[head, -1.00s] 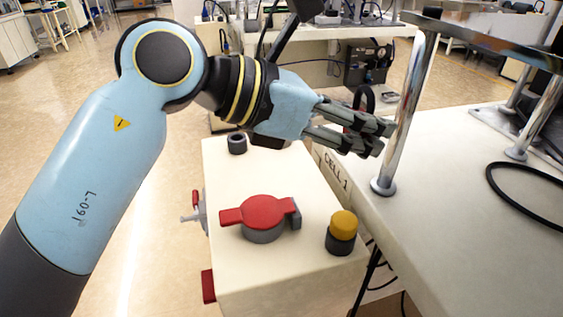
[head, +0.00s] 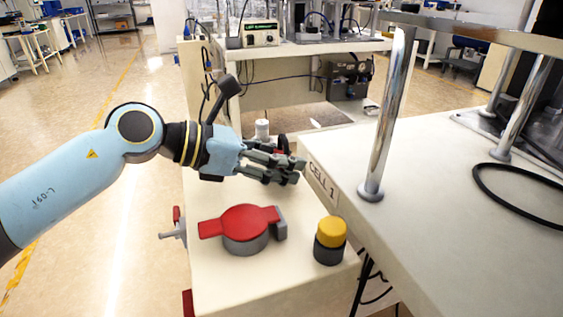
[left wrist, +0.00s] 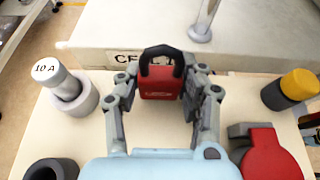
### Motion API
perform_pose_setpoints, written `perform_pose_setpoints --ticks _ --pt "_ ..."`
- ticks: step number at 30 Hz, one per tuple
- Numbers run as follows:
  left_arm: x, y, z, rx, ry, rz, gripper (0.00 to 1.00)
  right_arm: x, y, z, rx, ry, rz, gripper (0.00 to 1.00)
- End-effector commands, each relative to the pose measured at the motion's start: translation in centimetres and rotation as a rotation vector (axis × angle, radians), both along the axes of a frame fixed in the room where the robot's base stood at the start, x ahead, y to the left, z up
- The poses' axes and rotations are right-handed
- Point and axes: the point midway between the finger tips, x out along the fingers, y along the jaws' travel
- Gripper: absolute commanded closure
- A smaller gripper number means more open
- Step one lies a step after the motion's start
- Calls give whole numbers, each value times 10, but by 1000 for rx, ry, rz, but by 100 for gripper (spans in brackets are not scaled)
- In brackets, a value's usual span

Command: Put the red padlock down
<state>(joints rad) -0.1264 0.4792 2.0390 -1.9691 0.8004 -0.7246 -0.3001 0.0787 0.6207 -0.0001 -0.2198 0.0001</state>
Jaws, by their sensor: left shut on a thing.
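The red padlock (left wrist: 160,82) with its black shackle is upright between the fingers of my left gripper (left wrist: 162,92) in the left wrist view. My left gripper is shut on it. In the head view my left gripper (head: 289,172) is low over the far part of the cream box top, and the padlock is mostly hidden behind the fingers. I cannot tell whether the padlock touches the box top (head: 215,275). My right gripper is not in view.
A red-and-grey rotary switch (head: 245,225) and a yellow-capped black button (head: 331,240) stand on the nearer box top. A white fuse marked 10 A (left wrist: 50,75) sits in a round holder. A raised bench (head: 440,190) marked CELL 1, with a chrome post (head: 385,120), borders the right.

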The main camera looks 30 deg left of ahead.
Motion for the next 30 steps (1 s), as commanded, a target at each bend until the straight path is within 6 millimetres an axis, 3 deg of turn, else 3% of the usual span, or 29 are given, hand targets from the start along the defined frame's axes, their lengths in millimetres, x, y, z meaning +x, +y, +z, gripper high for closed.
perform_pose_setpoints --ticks 20,21,26,30 --pt "0 0 -11 -1 -1 0 95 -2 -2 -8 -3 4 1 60" --pt "0 0 -11 0 0 0 59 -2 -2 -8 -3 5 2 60" --pt "0 0 -11 0 0 0 38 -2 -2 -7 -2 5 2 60" --pt "0 0 -11 0 0 0 38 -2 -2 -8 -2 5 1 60"
